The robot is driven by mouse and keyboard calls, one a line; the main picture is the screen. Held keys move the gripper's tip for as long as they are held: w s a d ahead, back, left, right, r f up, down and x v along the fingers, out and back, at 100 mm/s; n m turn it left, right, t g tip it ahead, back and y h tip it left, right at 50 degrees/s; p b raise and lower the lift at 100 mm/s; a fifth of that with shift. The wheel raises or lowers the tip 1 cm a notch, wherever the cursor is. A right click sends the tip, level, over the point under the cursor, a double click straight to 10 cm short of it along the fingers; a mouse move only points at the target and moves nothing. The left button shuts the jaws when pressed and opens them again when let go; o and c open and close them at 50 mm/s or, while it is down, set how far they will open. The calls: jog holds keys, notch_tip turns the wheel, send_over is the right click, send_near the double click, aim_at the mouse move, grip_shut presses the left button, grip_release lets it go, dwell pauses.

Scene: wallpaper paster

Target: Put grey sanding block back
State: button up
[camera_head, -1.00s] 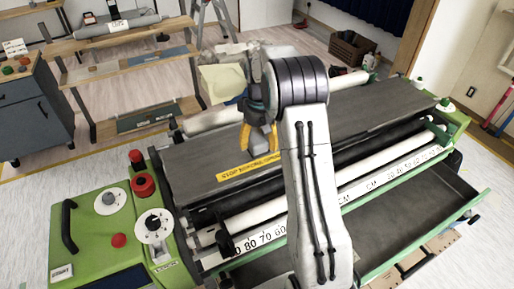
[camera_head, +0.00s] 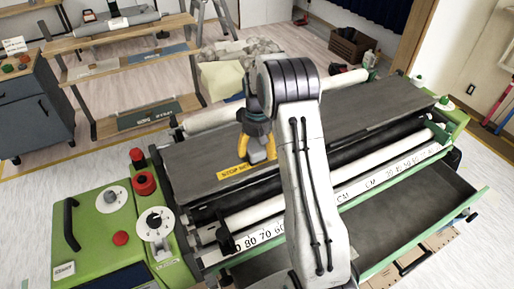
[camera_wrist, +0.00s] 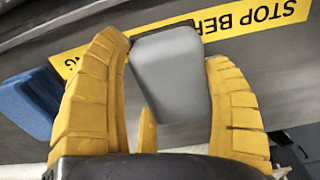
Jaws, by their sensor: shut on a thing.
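The grey sanding block (camera_wrist: 172,82) shows in the wrist view between the yellow fingers of my gripper (camera_wrist: 165,52). My gripper is shut on it. In the head view my gripper (camera_head: 260,157) points down at the dark top board (camera_head: 340,117) of the green pasting machine, by the yellow warning label (camera_head: 233,173).
A blue block (camera_wrist: 27,100) lies left of my gripper in the wrist view. White rollers (camera_head: 212,118) and an open drawer (camera_head: 410,213) flank the board. The green control end (camera_head: 100,235) has knobs and dials. The board's right part is clear.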

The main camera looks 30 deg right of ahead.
aim_at(257, 143)
jog(key=o, duration=1.2)
jog(key=shift+f, duration=0.1)
notch_tip(257, 143, up, 7)
jog(key=shift+w+d+f+b, duration=0.1)
jog(key=shift+w+b, duration=0.05)
jog(key=shift+b, duration=0.45)
jog(key=s+a+r+t, duration=0.2)
jog(key=s+a+r, duration=0.6)
jog(key=s+r, duration=0.45)
jog(key=s+a+f+t, duration=0.1)
jog(key=s+a, duration=0.1)
jog(key=s, duration=0.6)
jog(key=s+a+f+t, duration=0.1)
jog(key=s+a+f, duration=0.1)
jog(key=s, duration=0.7)
